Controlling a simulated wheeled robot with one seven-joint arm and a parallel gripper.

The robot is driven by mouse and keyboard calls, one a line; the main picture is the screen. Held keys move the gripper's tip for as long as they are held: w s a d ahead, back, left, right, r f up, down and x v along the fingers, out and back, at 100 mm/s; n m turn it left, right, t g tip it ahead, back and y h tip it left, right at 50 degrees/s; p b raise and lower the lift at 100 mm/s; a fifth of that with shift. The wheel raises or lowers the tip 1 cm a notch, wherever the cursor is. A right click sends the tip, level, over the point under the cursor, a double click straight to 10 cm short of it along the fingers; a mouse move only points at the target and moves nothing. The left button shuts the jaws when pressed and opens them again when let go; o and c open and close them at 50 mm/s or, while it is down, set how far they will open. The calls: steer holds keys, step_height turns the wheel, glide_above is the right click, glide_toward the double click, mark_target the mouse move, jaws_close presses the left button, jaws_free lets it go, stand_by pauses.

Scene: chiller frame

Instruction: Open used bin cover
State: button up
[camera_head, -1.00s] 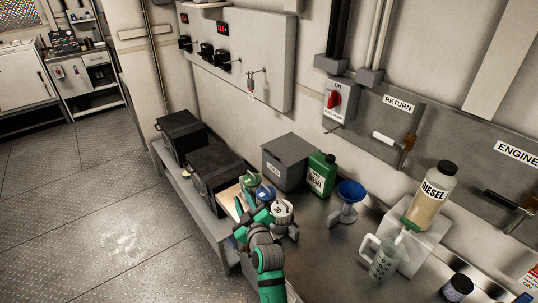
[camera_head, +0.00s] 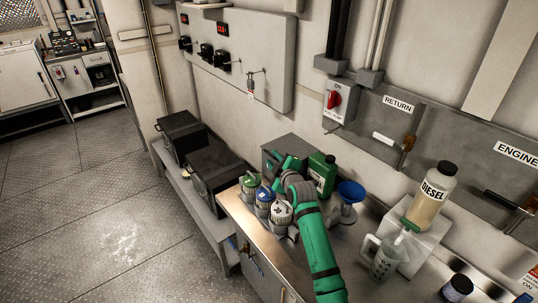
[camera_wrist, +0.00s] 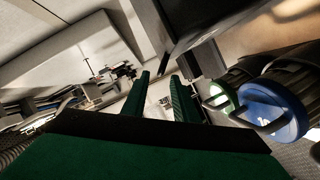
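The used bin (camera_head: 299,146) is a grey lidded box against the wall at the back of the bench. Its lid looks shut, and my arm and gripper hide most of its front and its label. My gripper (camera_head: 283,163) is in front of the bin, by its upper front; I cannot tell whether it touches. In the wrist view my gripper (camera_wrist: 161,92) has two green fingers apart with nothing between them. A dark box-like surface shows at the top of the wrist view; I cannot tell if it is the bin.
Green, blue (camera_head: 265,197) and white (camera_head: 281,214) topped canisters stand in a row below my gripper. A green diesel jug (camera_head: 322,172) and a blue funnel (camera_head: 350,192) stand right of the bin. Black cases (camera_head: 215,168) sit on a lower shelf to the left.

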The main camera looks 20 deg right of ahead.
mark_target(269, 153)
steer(key=shift+x, duration=2.8)
steer(key=shift+r, duration=0.1)
steer(key=shift+c, duration=0.5)
jaws_close()
